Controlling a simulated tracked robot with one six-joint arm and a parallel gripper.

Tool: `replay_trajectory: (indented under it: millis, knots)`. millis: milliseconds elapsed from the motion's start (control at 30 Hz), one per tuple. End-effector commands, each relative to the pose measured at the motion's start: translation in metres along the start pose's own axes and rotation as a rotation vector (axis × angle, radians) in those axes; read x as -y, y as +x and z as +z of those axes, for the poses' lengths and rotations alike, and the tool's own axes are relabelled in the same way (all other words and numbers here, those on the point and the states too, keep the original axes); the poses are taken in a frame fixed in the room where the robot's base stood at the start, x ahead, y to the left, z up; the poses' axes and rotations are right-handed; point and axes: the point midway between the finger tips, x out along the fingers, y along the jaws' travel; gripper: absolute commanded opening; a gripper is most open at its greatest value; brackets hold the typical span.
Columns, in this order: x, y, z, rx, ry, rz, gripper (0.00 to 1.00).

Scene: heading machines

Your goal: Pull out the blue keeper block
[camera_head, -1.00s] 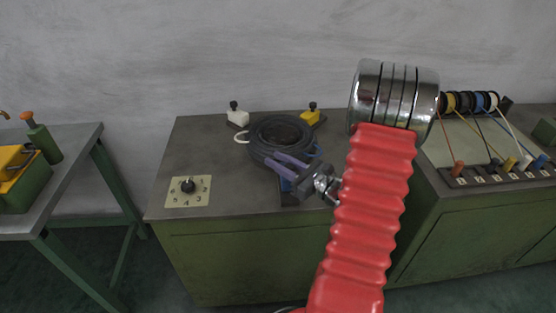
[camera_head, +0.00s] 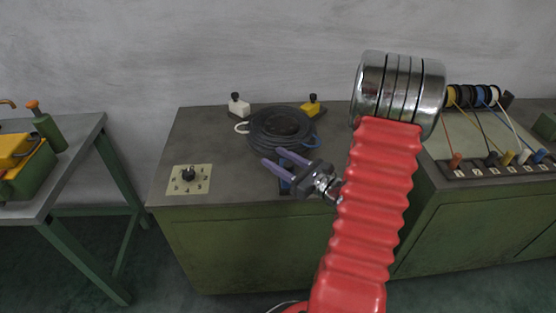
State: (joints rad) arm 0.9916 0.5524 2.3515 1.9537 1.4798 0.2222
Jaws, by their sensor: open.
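My gripper (camera_head: 276,158), with two purple fingers, is open and empty. It points left and appears over the front edge of a dark coil of cable (camera_head: 282,128) on the green cabinet. The blue keeper block (camera_head: 285,186) shows only as a small blue patch just below and behind my gripper, near the cabinet's front edge. My gripper hides most of it, and I cannot tell whether they touch. A white block (camera_head: 238,107) and a yellow block (camera_head: 310,106), each with a black knob, stand behind the coil.
A dial plate (camera_head: 189,180) lies on the cabinet top (camera_head: 170,150) at the front left. My red arm covers the cabinet's right part. Several coloured cables and plugs (camera_head: 490,160) are on the right cabinet. A separate bench (camera_head: 75,155) stands at left, with a gap between.

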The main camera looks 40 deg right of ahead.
Motion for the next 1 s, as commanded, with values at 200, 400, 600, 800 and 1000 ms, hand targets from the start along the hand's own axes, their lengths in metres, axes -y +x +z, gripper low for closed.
replay_trajectory:
  millis: [200,400,600,800,1000]
  knots:
    - [0.001,-0.001,0.000,0.000,-0.001,-0.001,0.43]
    - [0.002,-0.014,0.000,0.001,-0.002,-0.003,0.43]
    - [0.002,-0.038,0.000,0.000,-0.001,-0.004,0.43]
    - [0.001,-0.063,0.000,0.000,0.000,-0.003,0.43]
    - [0.001,-0.086,-0.001,0.000,0.000,-0.003,0.43]
